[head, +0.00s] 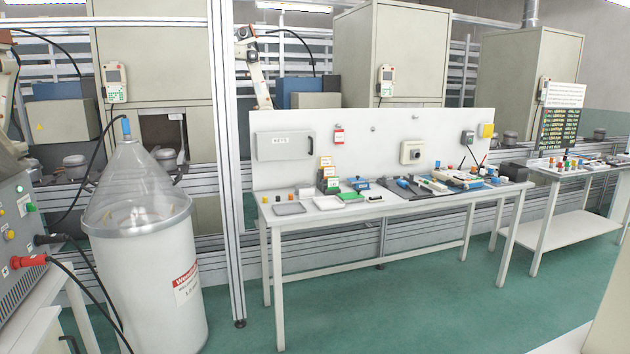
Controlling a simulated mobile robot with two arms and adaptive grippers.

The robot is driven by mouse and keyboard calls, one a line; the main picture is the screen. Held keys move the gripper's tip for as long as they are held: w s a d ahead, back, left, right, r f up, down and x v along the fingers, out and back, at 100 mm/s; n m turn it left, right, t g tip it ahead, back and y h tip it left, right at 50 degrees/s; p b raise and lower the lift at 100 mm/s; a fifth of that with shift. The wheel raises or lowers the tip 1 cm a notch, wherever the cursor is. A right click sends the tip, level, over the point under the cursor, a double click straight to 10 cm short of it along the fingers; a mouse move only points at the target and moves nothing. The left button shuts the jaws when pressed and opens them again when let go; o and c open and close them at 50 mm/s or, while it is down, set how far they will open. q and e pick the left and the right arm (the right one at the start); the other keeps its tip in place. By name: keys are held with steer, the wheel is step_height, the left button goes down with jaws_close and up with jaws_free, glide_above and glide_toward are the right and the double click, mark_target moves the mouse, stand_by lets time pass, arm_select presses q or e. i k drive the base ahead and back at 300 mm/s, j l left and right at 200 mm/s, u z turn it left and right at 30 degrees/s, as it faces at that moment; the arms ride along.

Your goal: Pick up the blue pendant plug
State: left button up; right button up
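I cannot pick out the blue pendant plug with certainty. A small blue item (359,184) lies near the middle of the white workbench (420,226), and larger blue items (468,178) lie further right on it. They are too small to identify. A blue fitting (126,127) tops the clear cone of the wire drum at the left, where a black cable meets it. Neither of my grippers is in view.
The white wire drum (150,280) stands at the left, beside a grey machine (20,240) with a red cable connector (28,260). A metal post (228,160) rises between drum and bench. A second bench (575,172) stands right. Green floor (400,310) in front is clear.

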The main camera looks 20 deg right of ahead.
mark_target(403, 184)
steer(key=i+j+z, duration=0.1)
steer(key=i, duration=0.35)
steer(key=i+j+z, duration=0.1)
steer(key=i, duration=0.3)
steer(key=i+j+z, duration=0.1)
steer(key=i+j, duration=0.15)
steer(key=i, duration=0.15)
steer(key=i+l+z, duration=0.25)
steer(key=i+z, duration=0.95)
steer(key=i, duration=0.15)
